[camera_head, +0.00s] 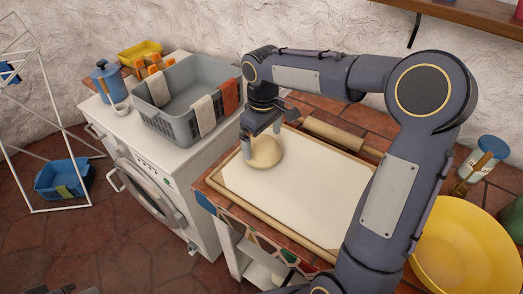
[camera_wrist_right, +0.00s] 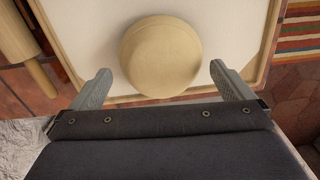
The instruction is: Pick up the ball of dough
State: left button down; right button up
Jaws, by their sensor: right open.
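The ball of dough (camera_head: 264,152) is pale, round and smooth. It rests on a cream board (camera_head: 300,195) with a wooden rim, near the board's upper left corner. My right gripper (camera_head: 262,147) is right at the dough, coming from above. In the right wrist view the dough (camera_wrist_right: 161,56) lies ahead of and between the two grey fingers (camera_wrist_right: 163,85), which are spread wide with a gap on either side. The gripper is open and empty. My left gripper does not show clearly in the head view.
A rolling pin (camera_head: 341,132) lies along the board's back edge. A yellow bowl (camera_head: 465,255) and a jar (camera_head: 484,158) stand at the right. A grey basket (camera_head: 187,103) with cloths sits on the white washing machine (camera_head: 150,165) at the left.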

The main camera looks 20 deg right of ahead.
aim_at(262, 142)
jog(key=shift+f, duration=1.6)
jog(key=shift+c, duration=0.3)
jog(key=c, duration=0.9)
jog(key=shift+c, duration=0.3)
jog(key=shift+r, duration=0.15)
